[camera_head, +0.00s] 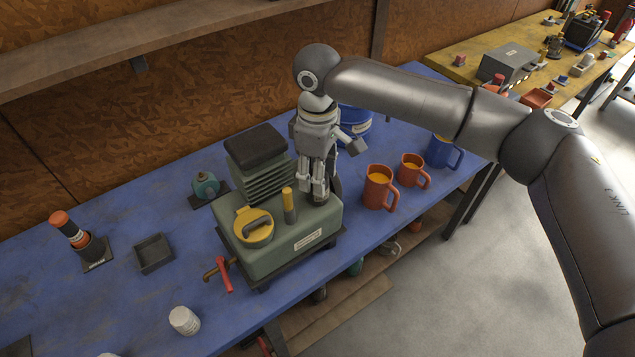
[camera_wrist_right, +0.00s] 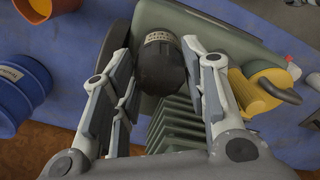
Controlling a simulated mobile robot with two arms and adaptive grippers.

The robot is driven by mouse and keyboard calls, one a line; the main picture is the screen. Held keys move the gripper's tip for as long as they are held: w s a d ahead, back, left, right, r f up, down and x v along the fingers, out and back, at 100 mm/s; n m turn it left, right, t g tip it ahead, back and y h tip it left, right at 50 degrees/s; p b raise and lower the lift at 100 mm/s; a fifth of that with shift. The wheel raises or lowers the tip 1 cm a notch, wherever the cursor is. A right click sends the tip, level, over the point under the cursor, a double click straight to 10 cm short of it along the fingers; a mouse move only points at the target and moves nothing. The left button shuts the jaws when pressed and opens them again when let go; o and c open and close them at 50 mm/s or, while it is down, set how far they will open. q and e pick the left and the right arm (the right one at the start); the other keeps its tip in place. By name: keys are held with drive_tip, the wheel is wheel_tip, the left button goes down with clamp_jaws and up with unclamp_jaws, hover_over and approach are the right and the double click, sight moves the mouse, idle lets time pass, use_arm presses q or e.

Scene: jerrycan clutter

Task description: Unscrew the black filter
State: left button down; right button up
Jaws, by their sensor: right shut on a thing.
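The black filter (camera_wrist_right: 160,62) is a dark, ribbed cylinder with a pale label, at the right end of the green machine (camera_head: 290,240). My right gripper (camera_head: 318,188) comes down from above and is shut on the filter. In the right wrist view, its two fingers (camera_wrist_right: 158,58) stand on either side of the filter. In the head view the fingers hide most of it. The wrist view does not show clearly whether the thread is engaged. My left gripper is not in view.
A red-handled tap (camera_head: 222,275) juts out front. Orange mugs (camera_head: 377,188) and a blue drum (camera_head: 356,120) stand to the right. The blue bench's left side has clear patches.

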drive_tip(key=shift+r+n+p, duration=0.1)
drive_tip(key=shift+n+p, duration=1)
drive_tip(key=shift+n, duration=0.2)
drive_tip(key=shift+n+p, duration=0.55)
drive_tip(key=shift+n, duration=0.35)
drive_tip(key=shift+n, duration=0.3)
drive_tip(key=shift+n+p, duration=0.6)
drive_tip(key=shift+n, duration=0.1)
drive_tip(key=shift+n+p, duration=0.6)
drive_tip(key=shift+n, duration=1.2)
